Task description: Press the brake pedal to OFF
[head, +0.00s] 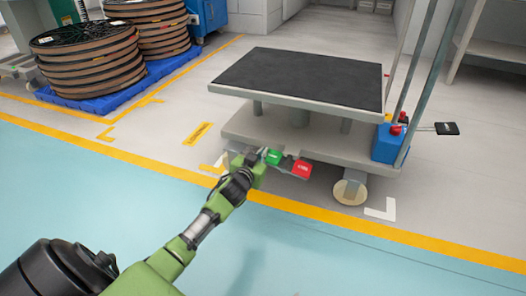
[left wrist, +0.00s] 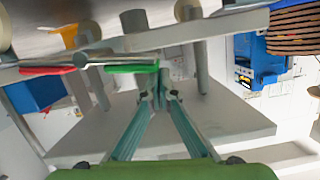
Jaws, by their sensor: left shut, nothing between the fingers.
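The brake pedal is a bar low on the near side of the cart (head: 300,92). It has a green pad (head: 273,157) on the left and a red pad (head: 301,169) on the right; their lettering is too small to read. My left gripper (head: 256,160) is shut and empty, just left of the green pad. In the left wrist view its closed fingertips (left wrist: 160,92) are close by the green pad (left wrist: 132,66), with the red pad (left wrist: 48,70) farther left. I cannot tell whether they touch the pedal. My right gripper is not in view.
The cart has a dark top, a lower shelf and caster wheels (head: 350,191). A blue box (head: 387,144) with red buttons sits at its right end. Stacked reels (head: 88,58) stand on a blue pallet (head: 105,101) at back left. The near floor (head: 60,185) is clear.

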